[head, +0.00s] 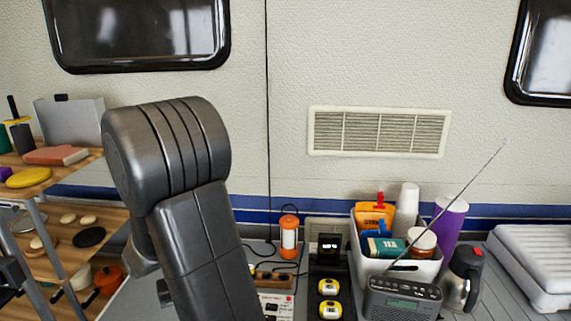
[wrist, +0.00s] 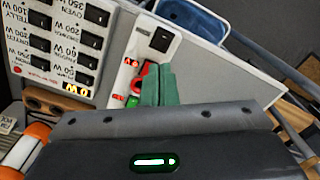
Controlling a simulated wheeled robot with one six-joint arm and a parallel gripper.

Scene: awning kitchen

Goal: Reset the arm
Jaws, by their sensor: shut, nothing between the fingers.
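My arm (head: 190,210) stands large and grey in the left middle of the head view, bent at a joint near the top. My gripper does not show in the head view. In the wrist view my gripper (wrist: 158,86) shows as two green fingers side by side, closed together with nothing between them. They point over a white panel with switches. A small red part shows just behind the fingers; I cannot tell what it is or whether they touch it.
A labelled switch board (wrist: 62,40) and an orange lantern (wrist: 22,150) lie close to my gripper. Wooden shelves (head: 75,232) stand at left.

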